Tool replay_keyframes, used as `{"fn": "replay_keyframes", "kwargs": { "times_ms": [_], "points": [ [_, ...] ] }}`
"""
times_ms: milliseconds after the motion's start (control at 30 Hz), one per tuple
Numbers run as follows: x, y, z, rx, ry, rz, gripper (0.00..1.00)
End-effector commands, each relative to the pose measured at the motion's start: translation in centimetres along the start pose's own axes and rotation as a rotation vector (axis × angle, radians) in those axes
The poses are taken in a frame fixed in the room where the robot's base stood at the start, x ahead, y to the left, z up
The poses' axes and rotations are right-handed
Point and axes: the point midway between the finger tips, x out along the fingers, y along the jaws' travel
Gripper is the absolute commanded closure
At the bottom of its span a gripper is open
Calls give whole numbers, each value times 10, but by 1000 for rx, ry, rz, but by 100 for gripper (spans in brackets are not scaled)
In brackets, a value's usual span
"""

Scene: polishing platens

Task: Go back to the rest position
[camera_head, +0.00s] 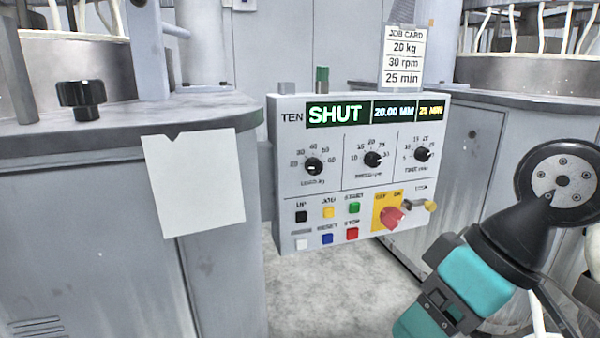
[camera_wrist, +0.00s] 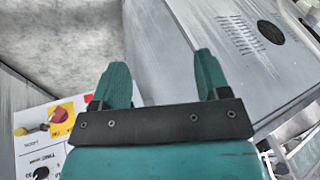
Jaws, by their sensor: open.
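My gripper (camera_wrist: 162,72) shows in the wrist view with its two teal fingers apart and nothing between them. In the head view, my teal and black arm end is at the lower right, in front of the right machine and beside the control panel (camera_head: 335,268); its fingers are hard to make out there. My fingers touch neither panel nor switch.
A grey machine cabinet (camera_head: 215,285) with a blank white sheet (camera_head: 195,183) stands at left. Another cabinet (camera_head: 462,150) stands at right, close behind my arm. A job card (camera_head: 404,55) stands above the panel. Bare floor (camera_head: 310,305) shows below the panel.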

Motion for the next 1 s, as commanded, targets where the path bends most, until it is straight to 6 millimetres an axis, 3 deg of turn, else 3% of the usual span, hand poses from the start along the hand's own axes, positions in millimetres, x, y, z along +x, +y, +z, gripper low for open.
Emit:
{"fn": "replay_keyframes", "kwargs": {
  "times_ms": [100,467,800,1000],
  "points": [
    [-5,-20,48,33,-134,45,31],
    [-96,-49,9,41,-128,40,31],
    [-211,-89,-35,40,-127,40,31],
    [-267,-109,-56,40,-127,39,31]
  ]
}}
